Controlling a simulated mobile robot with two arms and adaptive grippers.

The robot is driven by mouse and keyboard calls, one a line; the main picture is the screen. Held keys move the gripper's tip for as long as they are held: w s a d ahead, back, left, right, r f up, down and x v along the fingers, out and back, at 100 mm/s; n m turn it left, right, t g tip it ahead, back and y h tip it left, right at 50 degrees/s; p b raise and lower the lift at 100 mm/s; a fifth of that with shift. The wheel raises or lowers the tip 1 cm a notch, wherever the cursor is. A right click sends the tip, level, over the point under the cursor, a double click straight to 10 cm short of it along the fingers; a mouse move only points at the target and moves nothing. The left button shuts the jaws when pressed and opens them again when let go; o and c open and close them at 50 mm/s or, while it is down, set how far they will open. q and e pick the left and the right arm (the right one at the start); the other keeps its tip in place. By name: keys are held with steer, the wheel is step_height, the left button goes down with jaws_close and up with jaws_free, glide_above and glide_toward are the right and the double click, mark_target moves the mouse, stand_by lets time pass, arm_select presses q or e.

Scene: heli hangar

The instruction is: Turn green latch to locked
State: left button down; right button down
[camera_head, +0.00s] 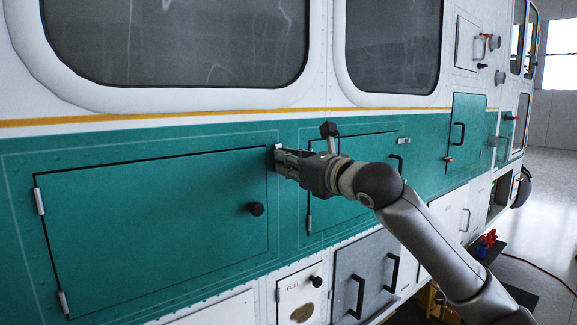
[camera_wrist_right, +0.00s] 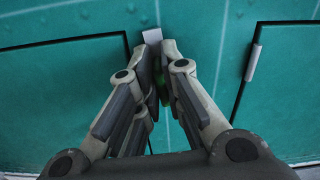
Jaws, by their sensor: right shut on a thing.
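The green latch (camera_wrist_right: 161,76) shows as a small bright green piece between the fingers in the right wrist view, mostly hidden by them. My right gripper (camera_head: 277,158) reaches the green side panel at the right edge of the large green door (camera_head: 150,225). It also shows in the right wrist view (camera_wrist_right: 160,70), with its fingertips close together and shut on the latch. The latch is hidden behind the gripper in the head view. I cannot tell which way it is turned. My left gripper is not in view.
A black round knob (camera_head: 256,209) sits on the large door, left of my right gripper. A smaller green door (camera_head: 335,208) lies behind my arm. Black handles (camera_head: 358,296) stick out from a grey lower panel.

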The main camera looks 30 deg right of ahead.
steer(key=n+b, duration=0.1)
steer(key=n, duration=0.3)
steer(key=n+b, duration=0.2)
steer(key=n, duration=0.2)
steer(key=a+n+b, duration=0.1)
steer(key=n, duration=0.3)
steer(key=shift+f+n, duration=0.3)
steer(key=shift+f, duration=0.1)
steer(key=shift+f+n+b, duration=0.15)
steer(key=shift+n+b, duration=0.35)
steer(key=shift+n, duration=1.5)
steer(key=c, duration=1.6)
jaws_free()
steer(key=shift+o, duration=0.2)
